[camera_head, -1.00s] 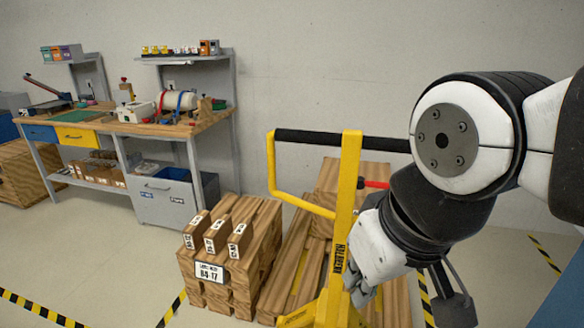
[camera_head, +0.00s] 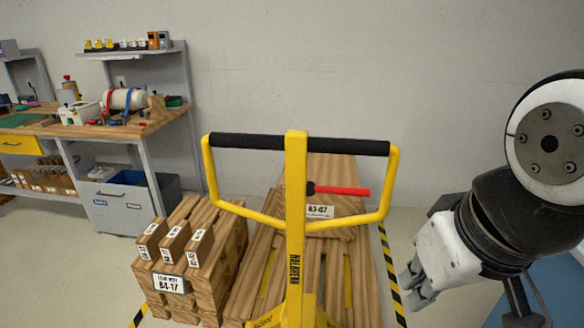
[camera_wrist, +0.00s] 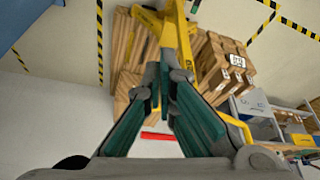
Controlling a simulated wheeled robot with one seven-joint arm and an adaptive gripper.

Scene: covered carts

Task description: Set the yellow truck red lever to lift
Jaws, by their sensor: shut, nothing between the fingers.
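The yellow truck (camera_head: 295,240) stands in the middle of the head view, with an upright yellow mast and a black-topped handle loop. Its red lever (camera_head: 345,191) sticks out to the right from a black pivot on the mast, roughly level. My gripper (camera_head: 415,285) is at the lower right of the head view, to the right of the truck and lower than the lever, apart from both. In the wrist view my gripper (camera_wrist: 155,105) has its fingertips together and empty. The red lever (camera_wrist: 158,136) shows partly behind the fingers there.
Stacked wooden beams (camera_head: 190,255) labelled 84-17 stand left of the truck. A wooden pallet load (camera_head: 335,165) lies behind it. A workbench (camera_head: 110,127) is at the far left. Striped floor tape (camera_head: 391,275) runs right of the truck, near clear floor.

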